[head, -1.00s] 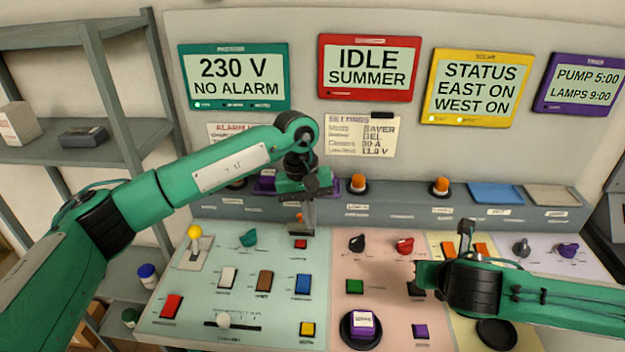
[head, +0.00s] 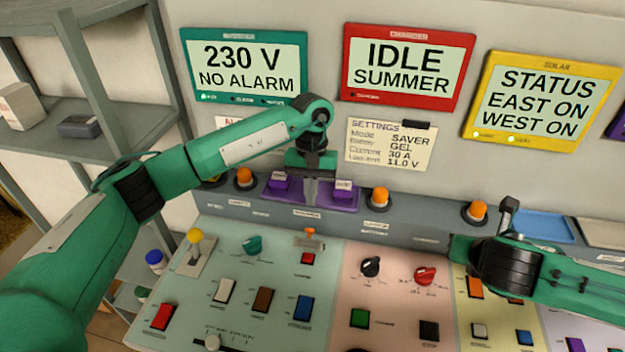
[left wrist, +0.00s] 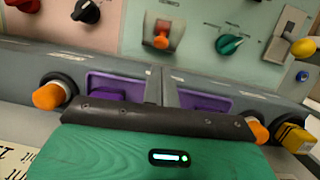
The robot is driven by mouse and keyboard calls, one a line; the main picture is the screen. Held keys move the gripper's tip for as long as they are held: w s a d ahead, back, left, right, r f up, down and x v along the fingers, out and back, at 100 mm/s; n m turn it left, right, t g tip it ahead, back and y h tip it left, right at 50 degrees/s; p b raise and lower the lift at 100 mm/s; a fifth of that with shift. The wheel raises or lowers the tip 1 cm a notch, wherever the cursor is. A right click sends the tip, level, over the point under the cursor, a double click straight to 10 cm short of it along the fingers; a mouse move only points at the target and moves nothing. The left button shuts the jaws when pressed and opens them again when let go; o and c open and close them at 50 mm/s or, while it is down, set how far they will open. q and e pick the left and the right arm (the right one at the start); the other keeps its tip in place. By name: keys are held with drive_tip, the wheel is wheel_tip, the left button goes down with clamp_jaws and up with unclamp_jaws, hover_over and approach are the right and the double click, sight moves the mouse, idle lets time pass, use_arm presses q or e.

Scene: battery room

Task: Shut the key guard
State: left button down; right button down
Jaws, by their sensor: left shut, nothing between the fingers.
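The key guard (head: 308,238) looks like a small pale flap with an orange tab, at the back of the green panel section, just behind a red key (head: 308,258). It looks raised off the key. The guard also shows in the left wrist view (left wrist: 160,32), top middle. My left gripper (head: 311,200) is shut and empty, behind the guard, in front of the purple tray. Its fingers show in the left wrist view (left wrist: 166,78), pointing toward the guard and apart from it. My right gripper (head: 465,250) is over the panel's right part; its fingers are not clear.
The purple tray (head: 312,195) holds purple blocks on either side of my left fingers. Orange beacons (head: 380,197) stand along the grey ledge. A yellow-topped lever (head: 195,243), a green knob (head: 252,244) and a black knob (head: 370,266) surround the guard.

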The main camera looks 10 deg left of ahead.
sight(310, 239)
use_arm(q)
drive_tip(key=p+x, duration=0.1)
drive_tip(key=x, duration=0.3)
drive_tip(key=shift+s, duration=0.1)
drive_tip(key=shift+p+x, duration=0.4)
drive_tip(key=shift+x, duration=0.45)
